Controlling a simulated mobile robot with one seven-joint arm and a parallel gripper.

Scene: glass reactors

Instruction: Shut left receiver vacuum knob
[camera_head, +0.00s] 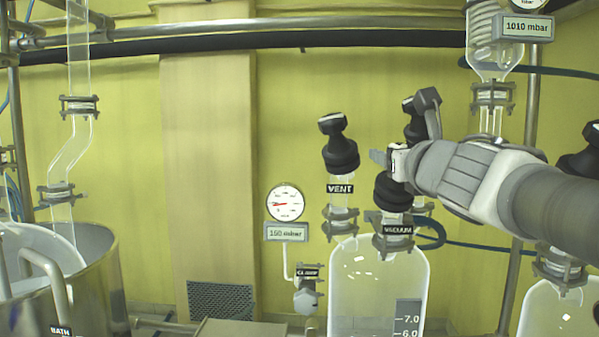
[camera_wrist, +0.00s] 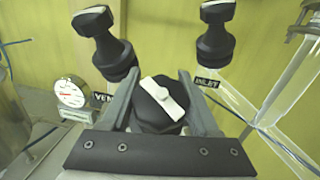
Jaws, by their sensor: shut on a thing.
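The vacuum knob (camera_head: 393,192) is a black knob above the VACUUM label (camera_head: 398,230) on the left glass receiver (camera_head: 376,285). In the wrist view the knob (camera_wrist: 157,107) shows a white pointer bar on top, lying diagonally. My gripper (camera_head: 392,160) comes in from the right. Its two fingers (camera_wrist: 158,100) stand on either side of the knob and are shut on it. In the head view the fingers partly hide the knob's top.
The black VENT knob (camera_head: 340,150) stands close on the left. Another black knob, labelled INLET in the wrist view (camera_wrist: 215,40), stands behind. A gauge (camera_head: 285,203) with a 150 mbar display (camera_head: 286,232) is further left. A steel vessel (camera_head: 95,285) stands at far left.

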